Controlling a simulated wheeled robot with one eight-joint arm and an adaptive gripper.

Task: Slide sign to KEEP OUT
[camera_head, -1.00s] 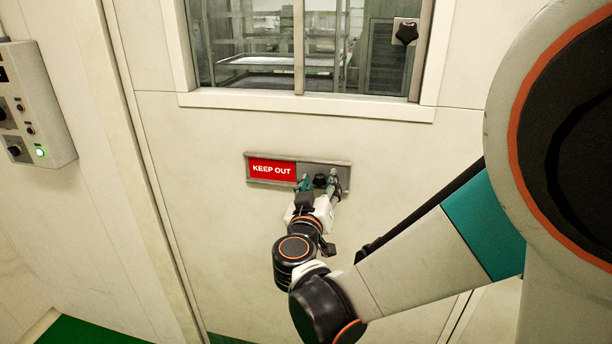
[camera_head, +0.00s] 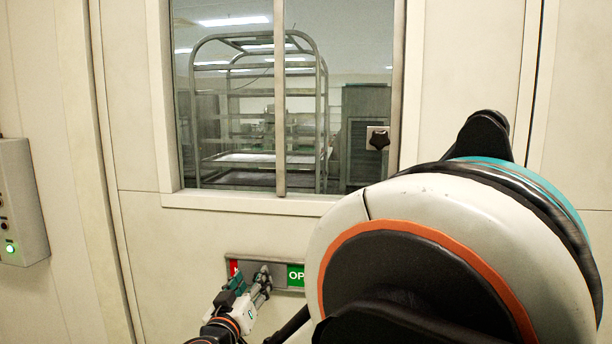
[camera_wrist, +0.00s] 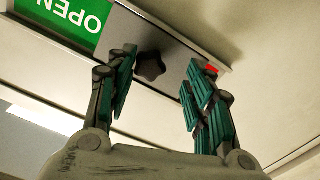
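The sign on the white door has a grey sliding cover (camera_head: 277,279) in its middle. A sliver of red (camera_head: 233,267) shows at its left, and green with "OP" (camera_head: 296,275) at its right; my arm hides the rest. In the wrist view the sign is upside down: green OPEN (camera_wrist: 72,18) is uncovered, and a small red bit (camera_wrist: 212,69) shows at the other end. The cover's black knob (camera_wrist: 151,66) is between the fingers of my gripper (camera_wrist: 164,60), closer to the left one. My gripper (camera_head: 250,281) is open, its fingers spread around the knob.
A window (camera_head: 230,110) with a metal rack behind it is above the sign. A second dark knob (camera_head: 378,140) is at the window's right. A control box (camera_head: 18,205) with a lit green lamp is on the left wall. My arm fills the lower right.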

